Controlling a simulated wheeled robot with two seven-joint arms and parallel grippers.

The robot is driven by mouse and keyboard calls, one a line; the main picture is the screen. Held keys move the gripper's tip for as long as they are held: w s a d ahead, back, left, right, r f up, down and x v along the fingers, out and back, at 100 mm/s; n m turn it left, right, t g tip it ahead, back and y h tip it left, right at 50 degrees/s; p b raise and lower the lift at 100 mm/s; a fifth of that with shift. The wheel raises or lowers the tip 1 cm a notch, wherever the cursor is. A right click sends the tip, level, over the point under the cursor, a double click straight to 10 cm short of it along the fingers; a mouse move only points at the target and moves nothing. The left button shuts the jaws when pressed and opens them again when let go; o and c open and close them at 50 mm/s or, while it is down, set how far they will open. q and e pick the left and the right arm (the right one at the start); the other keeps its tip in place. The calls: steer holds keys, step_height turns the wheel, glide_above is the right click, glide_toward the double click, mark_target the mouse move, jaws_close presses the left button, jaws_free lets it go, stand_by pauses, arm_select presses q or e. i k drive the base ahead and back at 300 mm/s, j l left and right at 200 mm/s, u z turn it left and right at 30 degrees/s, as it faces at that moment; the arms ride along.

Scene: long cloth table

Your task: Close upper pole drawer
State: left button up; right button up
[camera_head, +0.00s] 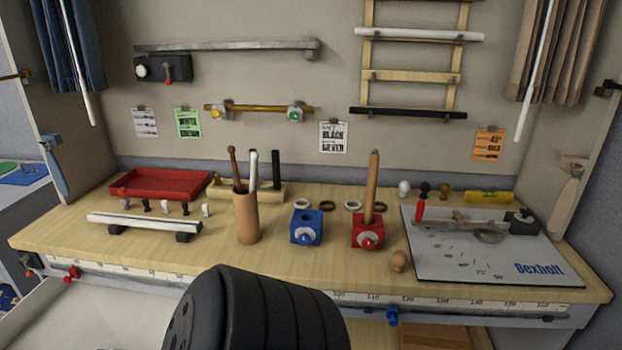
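A white drawer or tray-like surface (105,312) juts out below the table's front edge at the lower left, and it looks pulled out. Its front lies outside the picture, and a dark ribbed part of my arm covers its right side. No label shows, so I cannot tell whether it is the upper pole drawer. Neither of my grippers is in view.
The wooden table (330,262) holds a red tray (158,184), a holder with sticks (246,219), a blue block (306,228), a red block (367,231) and a white board (470,262).

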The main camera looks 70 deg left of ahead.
mark_target(57, 314)
steer(key=u, duration=4.3)
